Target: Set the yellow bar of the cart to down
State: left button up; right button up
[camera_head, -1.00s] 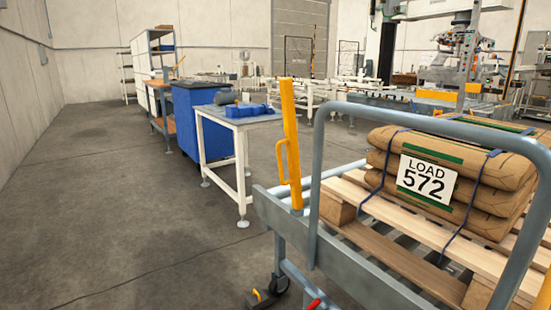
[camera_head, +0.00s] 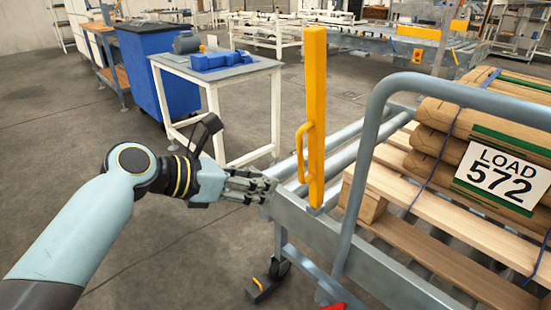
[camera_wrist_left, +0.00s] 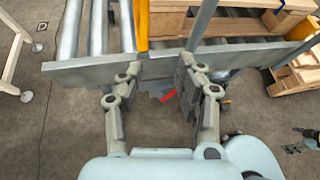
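The yellow bar (camera_head: 316,110) stands upright at the near left end of the grey cart (camera_head: 395,265), with a yellow loop handle (camera_head: 302,152) on its left side. The bar also shows upright at the top of the left wrist view (camera_wrist_left: 141,25). My left gripper (camera_head: 266,189) is left of the bar's foot, by the cart's end rail. In the left wrist view its two fingers (camera_wrist_left: 157,84) are spread and empty, with the cart's rail just beyond them. A small dark part that looks like my right gripper (camera_wrist_left: 300,141) shows at the right edge of the left wrist view.
A grey tube frame (camera_head: 372,150) rises right of the bar. A white table (camera_head: 213,85) and a blue bin (camera_head: 150,75) stand behind.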

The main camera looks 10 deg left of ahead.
pick_arm(q)
send_near(301, 155)
jog(key=shift+m+t, duration=0.3)
jog(key=b+x, duration=0.1)
jog(key=x, duration=0.2)
jog(key=b+x, duration=0.1)
jog(key=x, duration=0.6)
jog(key=shift+a+f+b, duration=0.2)
jog(key=shift+f+b, duration=0.15)
jog(key=shift+b, duration=0.05)
jog(key=shift+w+d, duration=0.2)
jog(key=shift+w, duration=0.1)
grip_shut()
pick_arm(e)
jog(key=f, duration=0.1)
jog(key=s+f, duration=0.1)
jog(key=shift+s+d+f, duration=0.25)
jog(key=shift+d+f, duration=0.05)
jog(key=shift+f, duration=0.1)
